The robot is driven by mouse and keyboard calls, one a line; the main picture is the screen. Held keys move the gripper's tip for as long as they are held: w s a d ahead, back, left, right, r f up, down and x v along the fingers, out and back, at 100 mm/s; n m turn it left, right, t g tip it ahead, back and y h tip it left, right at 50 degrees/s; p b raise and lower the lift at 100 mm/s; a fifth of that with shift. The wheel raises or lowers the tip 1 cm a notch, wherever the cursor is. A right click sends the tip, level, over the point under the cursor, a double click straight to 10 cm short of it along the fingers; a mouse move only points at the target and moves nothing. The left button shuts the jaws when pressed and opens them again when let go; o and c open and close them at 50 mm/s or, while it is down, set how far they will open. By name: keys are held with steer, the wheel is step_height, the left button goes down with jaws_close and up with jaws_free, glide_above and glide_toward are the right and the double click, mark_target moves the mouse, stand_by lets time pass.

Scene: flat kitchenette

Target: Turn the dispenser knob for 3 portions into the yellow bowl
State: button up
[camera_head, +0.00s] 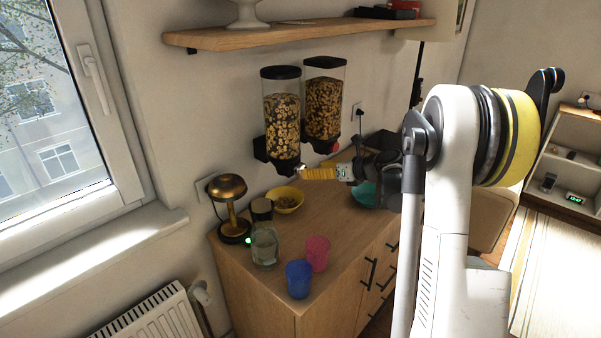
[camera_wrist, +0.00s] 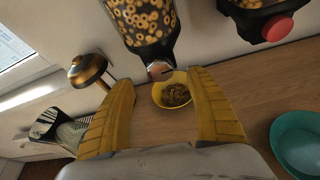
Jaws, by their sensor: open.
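Two cereal dispensers hang on the wall; the left one (camera_head: 282,110) holds ring-shaped cereal. Its pale knob (camera_wrist: 160,71) shows in the wrist view between the tips of my yellow fingers. My gripper (camera_head: 303,172) is open and comes from the right, with its fingertips at the left dispenser's knob. I cannot tell whether a finger touches the knob. The yellow bowl (camera_head: 284,206) stands on the cabinet top below the left dispenser with brown cereal in it. It also shows in the wrist view (camera_wrist: 158,93).
The right dispenser (camera_head: 323,100) has a red knob (camera_wrist: 279,28). A brass lamp (camera_head: 229,188), a glass jar (camera_head: 265,245), a blue cup (camera_head: 299,279) and a pink cup (camera_head: 317,253) stand on the cabinet (camera_head: 258,292). A teal bowl (camera_wrist: 300,143) is at right. A shelf (camera_head: 300,32) runs above.

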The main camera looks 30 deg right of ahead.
mark_target(299, 169)
steer(key=b+x, duration=0.1)
steer(key=x, duration=0.5)
steer(key=c, duration=1.2)
